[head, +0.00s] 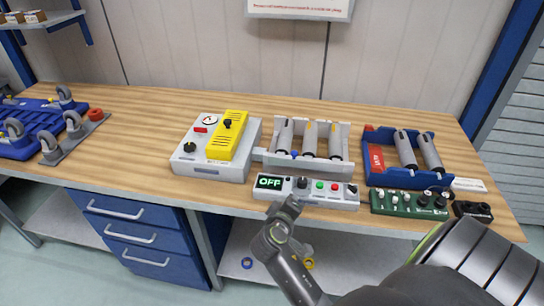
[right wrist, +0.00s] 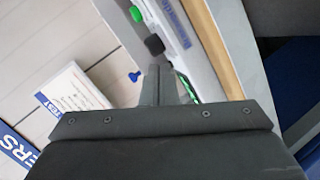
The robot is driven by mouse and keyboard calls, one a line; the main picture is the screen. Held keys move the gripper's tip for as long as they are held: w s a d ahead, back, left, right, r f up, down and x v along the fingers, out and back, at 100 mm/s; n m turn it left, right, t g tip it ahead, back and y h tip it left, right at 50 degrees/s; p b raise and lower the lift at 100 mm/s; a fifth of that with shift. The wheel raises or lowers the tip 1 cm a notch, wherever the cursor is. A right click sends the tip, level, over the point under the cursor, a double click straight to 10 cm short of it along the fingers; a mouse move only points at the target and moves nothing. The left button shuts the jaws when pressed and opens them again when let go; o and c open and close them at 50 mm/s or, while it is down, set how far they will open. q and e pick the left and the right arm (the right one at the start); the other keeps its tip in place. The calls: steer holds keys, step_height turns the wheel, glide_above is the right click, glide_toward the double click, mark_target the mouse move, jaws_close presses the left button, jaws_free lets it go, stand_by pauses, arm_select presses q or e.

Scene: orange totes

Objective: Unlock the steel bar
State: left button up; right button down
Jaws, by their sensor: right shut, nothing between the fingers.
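I cannot pick out a part that is clearly a steel bar or its lock. A white control box (head: 312,190) with a green OFF display, a dark knob and several coloured buttons sits at the bench's front edge. My right gripper (head: 291,208) is shut and empty just in front of this box, near its knob; I cannot tell if it touches. In the right wrist view its shut fingers (right wrist: 157,72) point toward a black knob (right wrist: 153,45) and a blue knob (right wrist: 136,76). My left gripper is not in view.
Behind the box, a light rack (head: 343,172) holds several grey cylinders. A grey unit with a yellow block (head: 226,137) stands left of it. A blue tray (head: 395,180) with two cylinders and a green panel (head: 410,203) are right. The wooden bench (head: 135,150) is clear left of centre.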

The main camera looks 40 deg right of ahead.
steer(key=w+a+r+n+t+h, duration=0.2)
steer(key=w+r, duration=0.3)
steer(key=w, duration=0.3)
steer(key=shift+w+a+r+n+t, duration=0.2)
steer(key=shift+w+a+n+t, duration=0.15)
steer(key=shift+a+n+t, duration=0.35)
